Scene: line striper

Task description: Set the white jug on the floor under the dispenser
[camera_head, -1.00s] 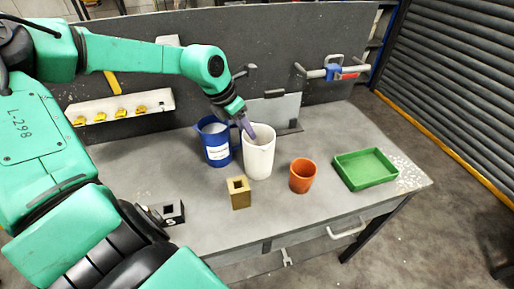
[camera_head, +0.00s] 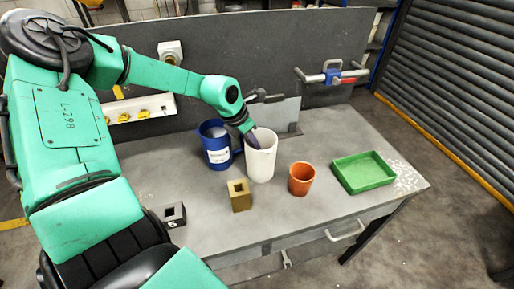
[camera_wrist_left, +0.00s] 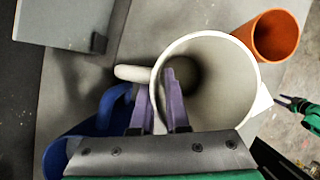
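The white jug (camera_head: 261,160) stands upright on the grey workbench. In the left wrist view I look down into the white jug (camera_wrist_left: 215,62), and its handle points left. My left gripper (camera_head: 254,141) is at the jug's rim. The left wrist view shows a gap between its two purple fingertips (camera_wrist_left: 158,92), one inside the jug and one outside by the handle, with the wall between them. I cannot see whether they touch it. A green and dark part at the right edge of that view may be my right gripper. I cannot identify the dispenser.
The blue jug (camera_head: 215,153) stands close left of the white jug. A brass block (camera_head: 239,196), an orange cup (camera_head: 301,180), a green tray (camera_head: 362,170) and a small dark block (camera_head: 172,214) are on the bench (camera_head: 330,210). Open floor (camera_head: 420,240) lies to the right.

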